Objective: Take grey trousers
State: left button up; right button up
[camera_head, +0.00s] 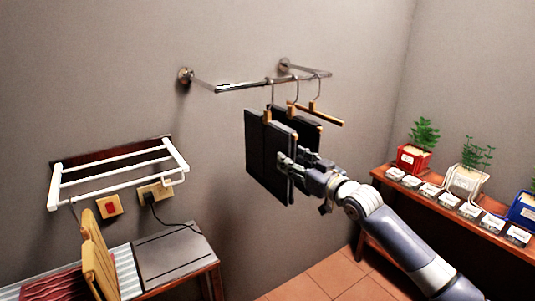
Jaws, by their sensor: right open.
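Dark grey, nearly black trousers (262,155) hang folded from a clip hanger on the metal wall rail (250,86). A second dark garment (308,128) hangs close behind them, partly hidden. My right gripper (296,157) is open at the right edge of the front trousers, with its fingers over or around that edge. I cannot tell whether the fingers touch the cloth. My left gripper is not in view.
An empty wooden hanger (322,115) hangs at the rail's right. A wooden shelf (375,172) with potted plants and small labelled boxes is at right.

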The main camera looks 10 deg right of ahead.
aim_at(284, 151)
jog(key=shift+w+r, duration=0.2)
jog(key=shift+w, duration=0.05)
jog(key=p+x, duration=0.2)
jog(key=x, duration=0.2)
jog(key=shift+r, duration=0.1)
jog(key=shift+w+a, duration=0.1)
jog(key=shift+w, duration=0.2)
jog(key=shift+s, duration=0.1)
jog(key=shift+c, duration=1.1)
grip_shut()
